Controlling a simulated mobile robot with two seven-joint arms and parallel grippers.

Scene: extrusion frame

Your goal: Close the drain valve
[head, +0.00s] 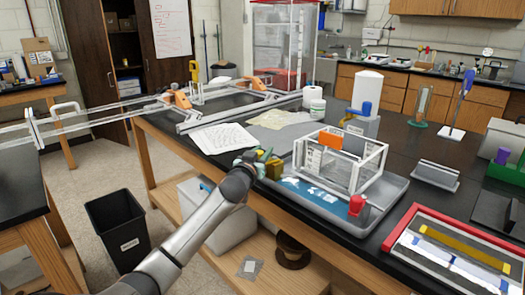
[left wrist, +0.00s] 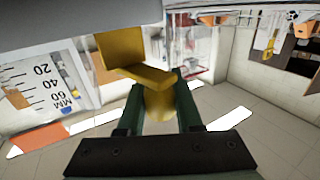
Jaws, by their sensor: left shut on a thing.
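The clear tank (head: 362,165) stands in a grey tray (head: 392,205) on the dark bench. At its left end is the yellow drain valve (head: 274,169), which also shows large in the left wrist view (left wrist: 122,52). My left gripper (head: 262,157) is at that end of the tank. In the left wrist view its green fingers (left wrist: 158,95) are closed around the valve's yellow lower part. The fingers hide some of the valve, and I cannot tell its turn position. My right gripper is not in view.
A red-topped item (head: 357,203) stands at the tray's front right. Paper sheets (head: 222,137) lie behind my left arm. A red-edged frame (head: 460,250) lies at the right front. A black bin (head: 118,228) stands on the floor at the left.

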